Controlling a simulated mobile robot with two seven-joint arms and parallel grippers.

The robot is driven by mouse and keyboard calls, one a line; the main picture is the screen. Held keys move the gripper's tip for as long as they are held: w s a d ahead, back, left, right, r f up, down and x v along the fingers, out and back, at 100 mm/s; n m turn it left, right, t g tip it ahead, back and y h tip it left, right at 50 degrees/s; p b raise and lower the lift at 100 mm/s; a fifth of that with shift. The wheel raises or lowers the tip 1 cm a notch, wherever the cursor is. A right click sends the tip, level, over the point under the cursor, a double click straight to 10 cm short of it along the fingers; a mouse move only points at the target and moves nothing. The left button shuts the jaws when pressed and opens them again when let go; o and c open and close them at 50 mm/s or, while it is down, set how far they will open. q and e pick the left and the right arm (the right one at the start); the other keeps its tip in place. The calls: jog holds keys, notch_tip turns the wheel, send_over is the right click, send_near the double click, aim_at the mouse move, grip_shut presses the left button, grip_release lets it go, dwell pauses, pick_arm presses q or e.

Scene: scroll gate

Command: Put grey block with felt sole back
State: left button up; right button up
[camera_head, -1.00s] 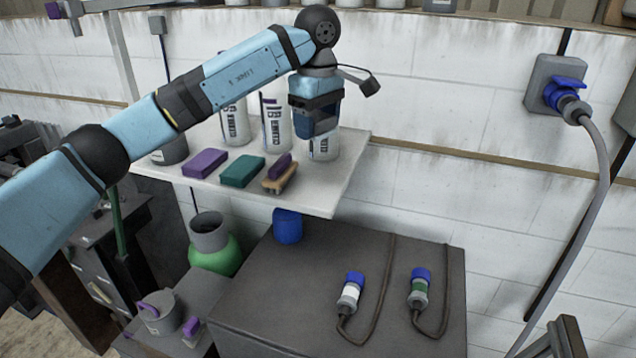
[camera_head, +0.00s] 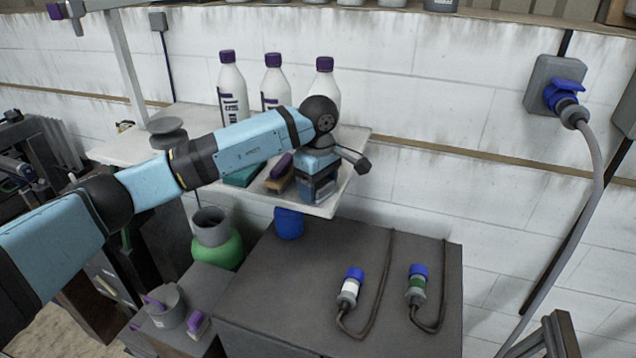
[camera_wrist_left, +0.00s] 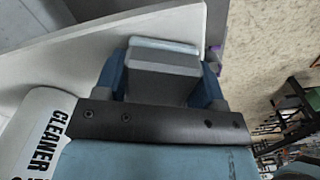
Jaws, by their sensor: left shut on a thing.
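My left gripper (camera_head: 320,192) is low over the right front part of the white shelf (camera_head: 348,172). In the left wrist view, it (camera_wrist_left: 160,88) is shut on a grey block (camera_wrist_left: 162,70) with a pale sole, the felt, on its far face. The blue fingers lie on both sides of the block. The white shelf (camera_wrist_left: 60,62) also shows there, close to the block. I cannot tell whether the sole touches the shelf. In the head view the block is mostly hidden by the gripper. My right gripper is not in view.
Just left of the gripper on the shelf is a wooden brush with a purple grip (camera_head: 280,172), then a green block (camera_head: 243,176). Several white bottles (camera_head: 232,90) stand behind. A dark cabinet (camera_head: 270,285) with two cable connectors is below.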

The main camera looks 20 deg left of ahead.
pick_arm(q)
jog(key=o, duration=1)
jog(key=shift+f, duration=0.1)
jog(key=shift+c, duration=0.2)
